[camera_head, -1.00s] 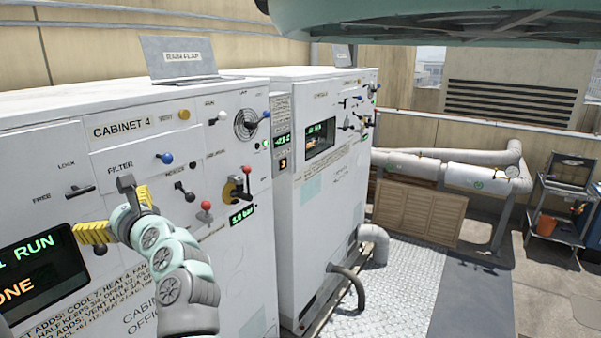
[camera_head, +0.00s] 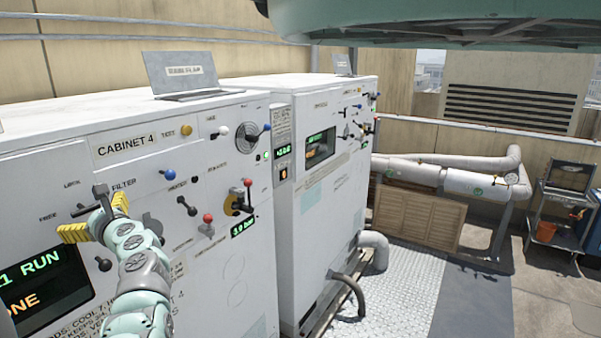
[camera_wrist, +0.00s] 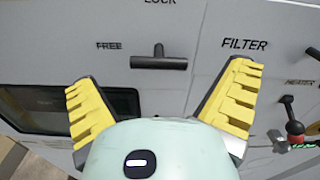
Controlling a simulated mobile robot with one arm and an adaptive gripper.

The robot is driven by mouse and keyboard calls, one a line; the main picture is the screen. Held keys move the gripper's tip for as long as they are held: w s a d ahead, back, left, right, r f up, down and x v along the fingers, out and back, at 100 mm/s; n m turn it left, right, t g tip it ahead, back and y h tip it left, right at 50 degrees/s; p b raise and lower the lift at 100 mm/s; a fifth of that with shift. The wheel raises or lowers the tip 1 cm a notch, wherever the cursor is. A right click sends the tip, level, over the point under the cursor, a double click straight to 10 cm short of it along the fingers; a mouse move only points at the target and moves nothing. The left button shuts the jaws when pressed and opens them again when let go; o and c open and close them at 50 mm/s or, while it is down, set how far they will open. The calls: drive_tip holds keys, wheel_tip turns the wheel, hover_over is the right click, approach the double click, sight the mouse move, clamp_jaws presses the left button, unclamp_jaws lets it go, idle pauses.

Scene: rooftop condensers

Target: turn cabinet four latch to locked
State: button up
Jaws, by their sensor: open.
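Cabinet four (camera_head: 215,285) is the near white cabinet with a "CABINET 4" label. Its latch (camera_wrist: 158,60) is a dark T-shaped handle in the wrist view. The crossbar lies about level, with its left end towards the "FREE" label (camera_wrist: 109,45); the "LOCK" label (camera_wrist: 160,2) is above it, cut by the frame edge. The latch (camera_head: 84,210) also shows small in the head view. My gripper (camera_wrist: 161,78) is open, its yellow ribbed fingers on either side of the latch in the picture. No finger visibly touches it. My gripper (camera_head: 96,218) partly covers the panel in the head view.
Close by are a blue knob (camera_head: 171,174), a dark lever (camera_head: 186,206), a red-tipped lever (camera_head: 207,225) and a display (camera_head: 40,280) below left. A second white cabinet (camera_head: 322,215) stands to the right. Clear floor (camera_head: 475,305) lies at the right.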

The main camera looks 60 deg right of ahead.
sight(87, 211)
drive_tip(key=shift+w+a, duration=0.15)
drive_tip(key=shift+w, duration=2.05)
drive_tip(key=c, duration=1.1)
